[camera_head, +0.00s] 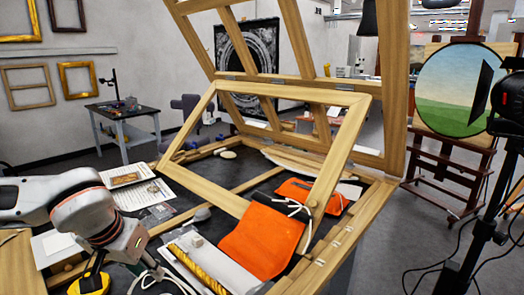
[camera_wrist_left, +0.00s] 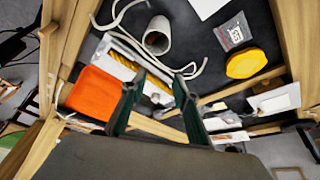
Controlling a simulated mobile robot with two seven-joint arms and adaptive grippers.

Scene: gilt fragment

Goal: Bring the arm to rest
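My left arm (camera_head: 85,205) comes in from the left in the head view, over the near left of the worktable (camera_head: 235,168). My left gripper (camera_wrist_left: 158,80) shows in the wrist view with its two dark fingers apart and nothing held between them. In the head view its fingertips are hard to make out. The gilt twisted fragment (camera_head: 200,268) lies on a white sheet to the right of the gripper. It also shows in the wrist view (camera_wrist_left: 118,62), left of the fingers. My right gripper is in neither view.
A wooden frame (camera_head: 225,200) stands tilted over the table. An orange cloth (camera_head: 262,240) lies near the fragment. A yellow piece (camera_wrist_left: 245,62), a white cylinder (camera_wrist_left: 157,42) and a white cord (camera_wrist_left: 192,72) are near the gripper. A lamp stand (camera_head: 476,250) is at right.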

